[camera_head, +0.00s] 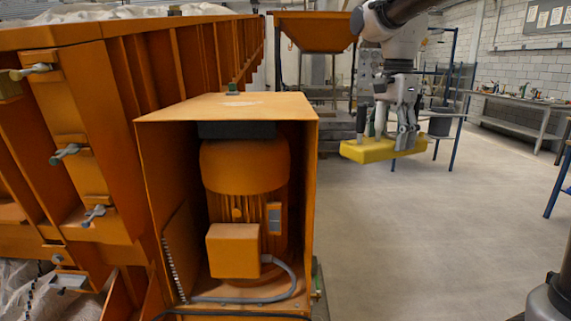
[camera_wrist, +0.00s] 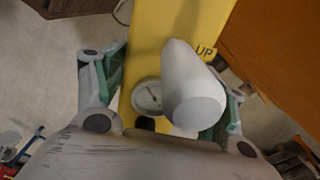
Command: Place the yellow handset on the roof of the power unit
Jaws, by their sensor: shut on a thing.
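The yellow handset (camera_head: 368,151) is a long block held in the air to the right of the power unit. My gripper (camera_head: 392,132) points down and is shut on it. In the wrist view the handset (camera_wrist: 150,60) lies between the two fingers, with a round dial and the letters UP showing; a pale rounded shape covers part of it. The power unit is an orange box with an open front and a motor inside. Its flat roof (camera_head: 200,107) is bare except for a pale mark and a small green item at the back edge. The handset is apart from the roof.
The orange sandbed wall (camera_head: 120,60) with clamps stands left of and behind the power unit. An orange hopper (camera_head: 315,32) is at the back. A workbench (camera_head: 520,102) runs along the right wall. The floor at right is mostly clear.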

